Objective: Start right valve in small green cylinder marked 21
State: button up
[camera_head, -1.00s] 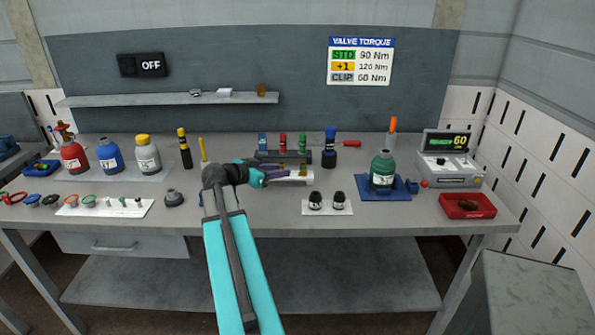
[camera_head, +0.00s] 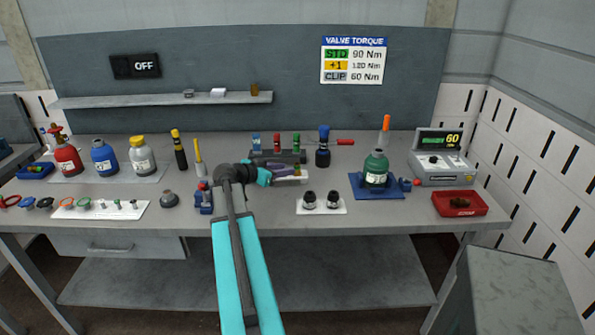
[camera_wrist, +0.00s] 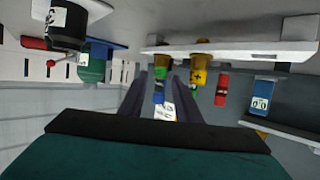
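A small green cylinder (camera_head: 375,170) stands upright on a blue holder (camera_head: 397,190) at the right of the bench; its label is too small to read. An orange-topped stem (camera_head: 386,123) rises at its neck; I cannot tell whether it sits in it or behind. My gripper (camera_head: 290,172) is at a small white rack at mid-bench, left of the cylinder.
Two black pieces (camera_head: 322,201) stand on a white card in front. A dark rack (camera_head: 275,157) with coloured pieces is behind my gripper. A torque display reading 60 (camera_head: 440,162) and a red tray (camera_head: 459,204) are at right. A sign (camera_head: 354,61) lists STD, +1 and CLIP.

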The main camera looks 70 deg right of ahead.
aim_at(298, 173)
jog(key=shift+x, duration=1.45)
jog(key=shift+p, duration=0.3)
jog(key=shift+p+x, duration=0.85)
jog(key=shift+x, duration=0.25)
jog(key=shift+p+x, duration=0.6)
jog(key=shift+x, duration=0.85)
jog(key=shift+c, duration=0.2)
grip_shut()
